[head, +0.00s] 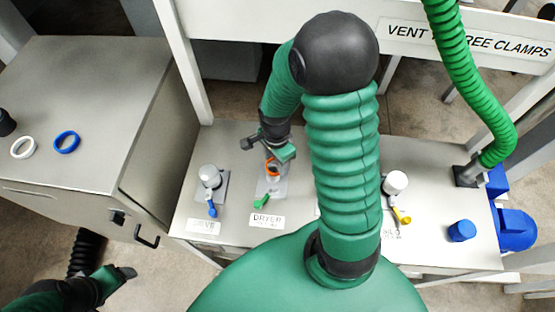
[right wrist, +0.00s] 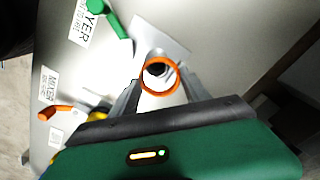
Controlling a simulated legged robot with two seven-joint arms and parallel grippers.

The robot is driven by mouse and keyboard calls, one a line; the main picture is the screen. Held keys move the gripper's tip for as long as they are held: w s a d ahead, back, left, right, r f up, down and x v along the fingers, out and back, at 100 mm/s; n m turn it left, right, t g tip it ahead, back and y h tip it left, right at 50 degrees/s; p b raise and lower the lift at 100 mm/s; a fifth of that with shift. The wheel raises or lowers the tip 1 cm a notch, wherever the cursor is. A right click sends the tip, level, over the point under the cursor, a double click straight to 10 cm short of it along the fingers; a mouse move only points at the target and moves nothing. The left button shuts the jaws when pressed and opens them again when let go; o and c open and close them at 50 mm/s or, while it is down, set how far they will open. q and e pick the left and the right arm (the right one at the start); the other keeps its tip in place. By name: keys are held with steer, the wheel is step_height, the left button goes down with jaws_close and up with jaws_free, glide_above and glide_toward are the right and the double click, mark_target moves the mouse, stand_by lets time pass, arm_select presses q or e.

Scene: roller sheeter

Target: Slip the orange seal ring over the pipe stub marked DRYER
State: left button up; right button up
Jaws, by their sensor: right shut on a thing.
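The orange seal ring (head: 268,168) is at the tips of my right gripper (head: 276,160), which is shut on it. In the right wrist view the ring (right wrist: 146,87) lies between the two fingers of the gripper (right wrist: 160,88). The pipe stub behind the DRYER label (head: 267,221) is mostly hidden by the ring and gripper. Its pale rim and dark bore (right wrist: 157,70) show through the ring. I cannot tell whether the ring is above the stub or around its top. My left gripper (head: 125,273) is at the lower left, away from the bench; its fingers are unclear.
The green valve handle (head: 262,201) stands in front of the stub. A capped stub with a blue handle (head: 212,209) is to its left. A white-capped stub (head: 395,183) and a blue cap (head: 461,231) are at right. White (head: 22,147) and blue (head: 67,142) rings lie on the left cabinet.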

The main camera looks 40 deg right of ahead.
steer(key=shift+a, duration=0.2)
steer(key=shift+d+f, duration=0.1)
steer(key=shift+d, duration=0.2)
steer(key=shift+d+f, duration=0.2)
steer(key=shift+d, duration=0.8)
steer(key=shift+a+r+p, duration=0.2)
steer(key=shift+a, duration=0.6)
steer(key=shift+a+r+p, duration=0.15)
steer(key=shift+a+r, duration=0.05)
steer(key=shift+a, duration=0.75)
steer(key=shift+s+p, duration=0.1)
steer(key=shift+p, duration=0.2)
steer(key=shift+a, duration=0.5)
steer(key=shift+d+f+b, duration=0.4)
steer(key=shift+d+f, duration=0.25)
steer(key=shift+f, duration=0.2)
arm_select(q)
steer(key=shift+r, duration=0.15)
